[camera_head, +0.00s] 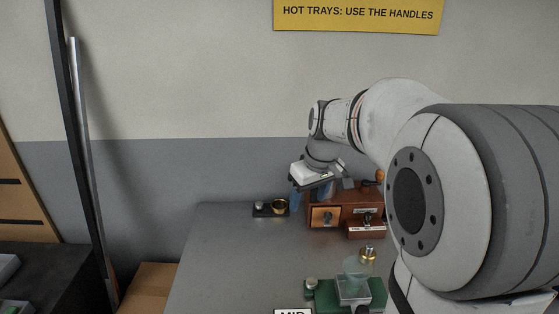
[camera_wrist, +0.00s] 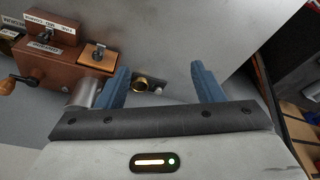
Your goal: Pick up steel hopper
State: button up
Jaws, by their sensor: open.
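A plain silver cylinder, which looks like the steel hopper (camera_wrist: 82,93), shows at the left in the wrist view, beside the brown wooden machine. The left finger and my gripper's body hide part of it. In the head view I cannot make it out; my gripper covers that spot. My gripper (camera_wrist: 161,74) is open, its two blue fingers wide apart with nothing held between them. The cylinder is outside the left finger, not between the fingers. In the head view my gripper (camera_head: 311,197) hangs tilted at the left end of the wooden machine (camera_head: 347,198).
A dark tray (camera_head: 269,212) with a brass cup (camera_head: 279,206) stands left of the machine. A green-based device (camera_head: 325,294) with a clear container and a brass-coloured weight (camera_head: 368,252) are nearer me. The grey table (camera_head: 235,255) is clear at left.

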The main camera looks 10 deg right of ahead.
jog(key=w+d+f+n+y+p, duration=0.15)
jog(key=w+d, duration=0.35)
jog(key=w, duration=0.5)
jog(key=w+d+f+n+p, duration=0.1)
jog(key=w+d+f+n, duration=0.15)
jog(key=w+d, duration=0.45)
jog(key=w+a+f, duration=0.1)
jog(key=f, duration=0.1)
jog(key=w+a+f, duration=0.1)
jog(key=f, duration=0.1)
jog(key=w+f+p, duration=0.1)
jog(key=w+f, duration=0.1)
jog(key=shift+w+a, duration=0.1)
jog(key=shift+a, duration=0.3)
jog(key=shift+h, duration=0.25)
jog(key=c, duration=1)
